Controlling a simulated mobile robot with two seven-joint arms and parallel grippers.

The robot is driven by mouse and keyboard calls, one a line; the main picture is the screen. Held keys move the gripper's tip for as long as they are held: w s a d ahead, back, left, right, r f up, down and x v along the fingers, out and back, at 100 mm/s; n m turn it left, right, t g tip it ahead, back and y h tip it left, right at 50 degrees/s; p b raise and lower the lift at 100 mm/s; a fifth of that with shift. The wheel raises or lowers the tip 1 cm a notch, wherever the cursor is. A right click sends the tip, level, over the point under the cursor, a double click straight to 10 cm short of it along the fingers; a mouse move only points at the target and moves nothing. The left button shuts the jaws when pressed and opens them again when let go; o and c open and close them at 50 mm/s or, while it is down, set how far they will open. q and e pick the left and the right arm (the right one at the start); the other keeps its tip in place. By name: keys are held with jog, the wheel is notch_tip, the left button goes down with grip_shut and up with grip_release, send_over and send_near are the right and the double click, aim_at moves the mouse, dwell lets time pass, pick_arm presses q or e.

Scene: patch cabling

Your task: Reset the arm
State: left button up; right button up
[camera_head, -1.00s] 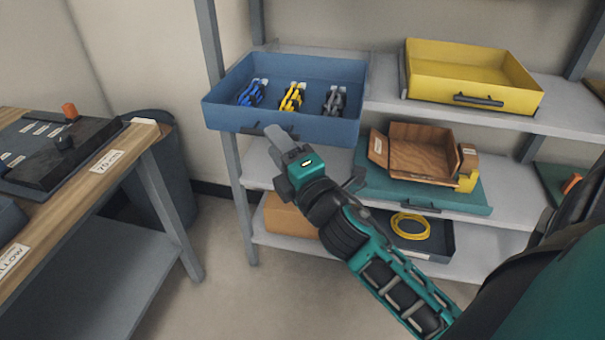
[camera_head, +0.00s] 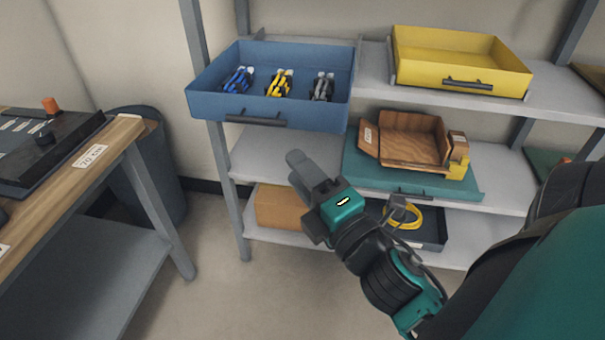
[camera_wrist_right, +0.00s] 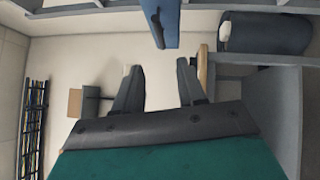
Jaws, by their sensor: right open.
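My right gripper (camera_head: 306,172) is in front of the shelf, below and to the right of the blue drawer's handle, apart from it. In the right wrist view its two fingers (camera_wrist_right: 158,88) stand apart with nothing between them. The blue drawer (camera_head: 215,105) is pulled out on the upper shelf. It holds a blue cable bundle (camera_head: 238,79), a yellow one (camera_head: 280,82) and a grey one (camera_head: 322,86). My left gripper is not in view.
A yellow drawer (camera_head: 460,71) sits right of the blue one. Below are a wooden box (camera_head: 412,140) on a teal tray (camera_head: 360,172), a cardboard box (camera_head: 283,207) and a yellow cable coil (camera_head: 408,217). A workbench (camera_head: 105,150) and dark bin (camera_head: 160,165) stand left. Floor between is clear.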

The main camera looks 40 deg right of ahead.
pick_arm(q)
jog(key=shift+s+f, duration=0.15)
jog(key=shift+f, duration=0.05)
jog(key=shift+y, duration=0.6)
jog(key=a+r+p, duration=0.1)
jog(key=p, duration=0.1)
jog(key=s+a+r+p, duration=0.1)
jog(key=p, duration=0.2)
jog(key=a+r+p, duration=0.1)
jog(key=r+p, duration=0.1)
jog(key=p, duration=0.1)
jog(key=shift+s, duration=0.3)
pick_arm(e)
jog(key=s+a+f+m+g+y, duration=0.1)
jog(key=a+f+m+g, duration=0.3)
jog(key=f+m, duration=0.4)
jog(key=s+a+f+m+g+y, duration=0.2)
jog(key=s+a+f+m+g, duration=0.1)
jog(key=f+m, duration=0.5)
notch_tip(320, 180, down, 3)
jog(key=shift+a+r+g+y, duration=0.1)
jog(key=shift+a+g+y, duration=0.25)
jog(key=shift+g, duration=0.55)
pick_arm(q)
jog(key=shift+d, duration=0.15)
pick_arm(e)
jog(key=shift+s, duration=0.1)
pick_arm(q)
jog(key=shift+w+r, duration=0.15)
